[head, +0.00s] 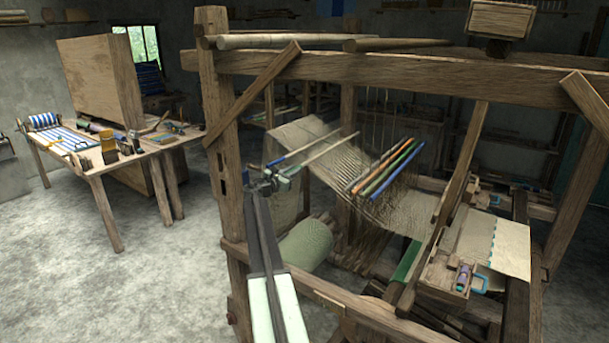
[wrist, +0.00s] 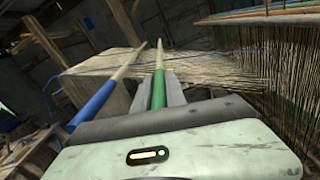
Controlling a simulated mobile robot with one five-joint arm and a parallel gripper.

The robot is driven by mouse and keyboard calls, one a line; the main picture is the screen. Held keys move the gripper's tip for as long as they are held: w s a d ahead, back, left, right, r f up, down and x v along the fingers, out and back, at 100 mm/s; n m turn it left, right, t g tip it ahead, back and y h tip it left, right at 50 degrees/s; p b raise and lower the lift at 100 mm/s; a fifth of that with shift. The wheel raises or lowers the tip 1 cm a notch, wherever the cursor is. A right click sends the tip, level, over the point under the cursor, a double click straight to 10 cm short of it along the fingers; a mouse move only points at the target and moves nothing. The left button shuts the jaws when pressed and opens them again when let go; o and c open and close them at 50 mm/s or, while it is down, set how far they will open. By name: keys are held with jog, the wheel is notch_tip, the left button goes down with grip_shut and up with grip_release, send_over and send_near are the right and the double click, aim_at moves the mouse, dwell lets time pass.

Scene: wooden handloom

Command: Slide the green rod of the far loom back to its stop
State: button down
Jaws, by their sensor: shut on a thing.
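The green rod (wrist: 158,90) has a green near end and a pale shaft running away over the warp. My gripper (wrist: 160,98) is shut on its green end, with one grey finger on each side. In the head view my gripper (head: 284,176) is at the left side of the loom, at the near end of the rod's pale shaft (head: 325,151). A second rod with a blue end (wrist: 95,106) lies just left of it, apart from my fingers. The rod's stop cannot be made out.
Blue, green and orange heddle bars (head: 386,166) hang over the warp to the right. The loom's thick left post (head: 217,120) and top beam (head: 400,75) stand close to my arm. A workbench (head: 100,153) is at the left, with clear floor before it.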

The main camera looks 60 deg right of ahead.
jog(key=shift+w+r, duration=0.3)
jog(key=shift+w, duration=0.55)
jog(key=c, duration=1.4)
grip_release()
jog(key=shift+d, duration=0.2)
jog(key=shift+o, duration=0.2)
jog(key=shift+a, duration=0.1)
